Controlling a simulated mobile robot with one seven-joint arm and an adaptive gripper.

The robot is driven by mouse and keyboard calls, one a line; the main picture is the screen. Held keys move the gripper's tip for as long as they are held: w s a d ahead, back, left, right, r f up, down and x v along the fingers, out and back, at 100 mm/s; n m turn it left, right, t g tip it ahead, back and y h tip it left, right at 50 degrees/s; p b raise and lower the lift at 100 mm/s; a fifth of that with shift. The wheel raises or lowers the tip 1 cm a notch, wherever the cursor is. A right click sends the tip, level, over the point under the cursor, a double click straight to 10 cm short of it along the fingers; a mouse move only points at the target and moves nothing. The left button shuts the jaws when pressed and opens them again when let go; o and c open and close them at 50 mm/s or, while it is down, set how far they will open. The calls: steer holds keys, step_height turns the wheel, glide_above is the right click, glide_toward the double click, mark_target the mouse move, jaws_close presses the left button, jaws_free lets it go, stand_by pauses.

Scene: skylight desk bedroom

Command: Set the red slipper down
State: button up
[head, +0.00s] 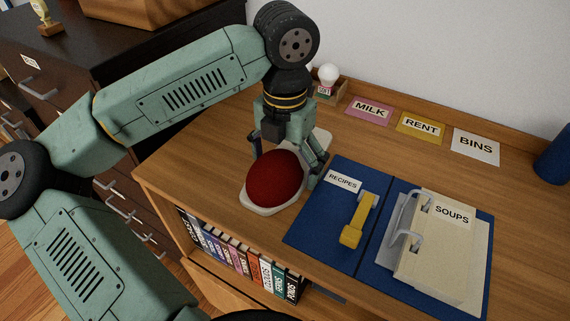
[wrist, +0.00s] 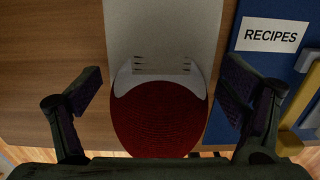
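The red slipper (head: 276,178) rests on the wooden desk near its front edge, its rounded red top over a pale, flat, sole-like base. It also shows in the wrist view (wrist: 160,120), red part toward the bottom and pale part running up. My gripper (head: 285,163) points down over it, one finger on each side. In the wrist view, my gripper (wrist: 160,88) has its fingers spread wide, with a visible gap between each finger and the red top. The gripper partly hides the slipper's far part in the head view.
Right of the slipper lies a blue mat (head: 310,222) with a RECIPES label and yellow handle (head: 357,218). Beyond it is a cream SOUPS binder (head: 436,245). Cards (head: 420,127) line the back. A small box with a white bulb (head: 328,76) stands behind my gripper. Books (head: 245,258) fill the shelf below.

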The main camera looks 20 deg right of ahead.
steer(key=c, duration=1)
